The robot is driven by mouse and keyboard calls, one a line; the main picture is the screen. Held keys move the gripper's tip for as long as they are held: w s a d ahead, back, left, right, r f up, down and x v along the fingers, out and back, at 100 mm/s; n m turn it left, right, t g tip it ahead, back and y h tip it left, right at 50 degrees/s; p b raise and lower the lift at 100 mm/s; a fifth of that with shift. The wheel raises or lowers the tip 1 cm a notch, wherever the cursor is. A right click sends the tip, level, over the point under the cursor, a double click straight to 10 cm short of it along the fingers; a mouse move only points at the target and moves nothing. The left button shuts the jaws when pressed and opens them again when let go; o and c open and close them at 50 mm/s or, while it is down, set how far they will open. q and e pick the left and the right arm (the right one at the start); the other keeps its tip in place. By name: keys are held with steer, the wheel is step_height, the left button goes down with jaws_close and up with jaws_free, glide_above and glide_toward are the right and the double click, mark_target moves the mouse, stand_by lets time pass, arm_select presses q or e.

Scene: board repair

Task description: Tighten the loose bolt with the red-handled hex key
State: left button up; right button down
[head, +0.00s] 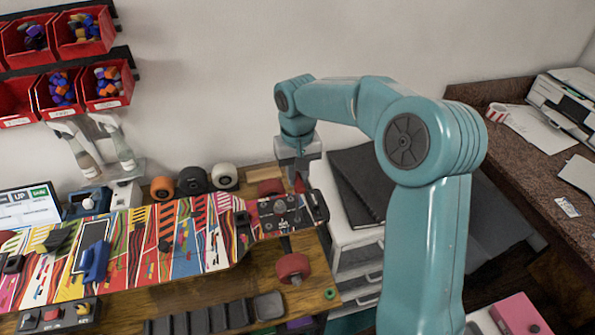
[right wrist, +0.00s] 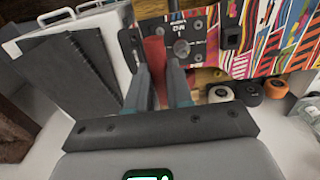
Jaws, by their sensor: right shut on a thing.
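My right gripper (head: 299,182) is over the right end of the colourful skateboard deck (head: 205,240). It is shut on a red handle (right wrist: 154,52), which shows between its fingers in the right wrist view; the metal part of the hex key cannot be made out. A dark plate (head: 266,222) with several small bolts sits at this end of the deck, just left of the gripper in the head view. A larger round grey piece (right wrist: 181,48) stands among the bolts. I cannot tell which bolt is loose. My left gripper is not in view.
A black clamp-like part (head: 320,207) sits at the deck's right end. Red wheels (head: 293,267) show beside the deck, and several wheels (head: 192,179) stand behind it. A black tray (head: 215,315) lies in front. Black folders (head: 350,185) lie on the white drawer unit at right.

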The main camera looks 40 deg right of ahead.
steer(key=m, duration=0.4)
stand_by(0.3)
steer(key=m, duration=0.3)
steer(key=shift+m, duration=0.5)
steer(key=m, duration=0.4)
